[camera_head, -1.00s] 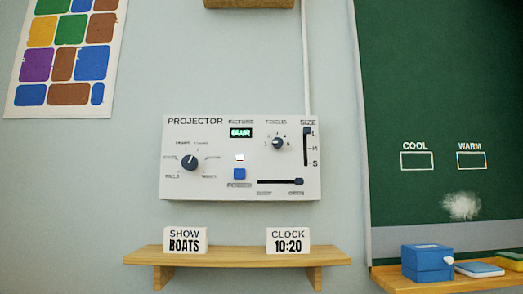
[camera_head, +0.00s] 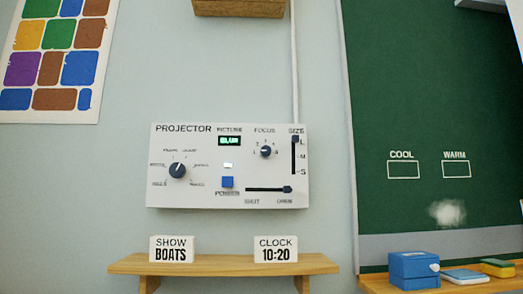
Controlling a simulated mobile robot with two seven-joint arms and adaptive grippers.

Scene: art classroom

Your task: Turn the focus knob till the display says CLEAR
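The projector panel (camera_head: 225,195) is a white box on the wall, left of the chalkboard. Its focus knob (camera_head: 265,151) is a small dark dial at the upper right of the panel, with a numbered scale around it. The picture display (camera_head: 229,141) is a small dark window with green letters that seem to read BLUR. A larger dark knob (camera_head: 177,170) sits at the left of the panel. Neither of my grippers is in view.
A blue power button (camera_head: 227,182), a size slider (camera_head: 295,140) and a shut/open slider (camera_head: 287,189) share the panel. A wooden shelf (camera_head: 215,264) below holds the SHOW BOATS and CLOCK 10:20 cards. A blue box (camera_head: 413,268) stands on the chalkboard ledge.

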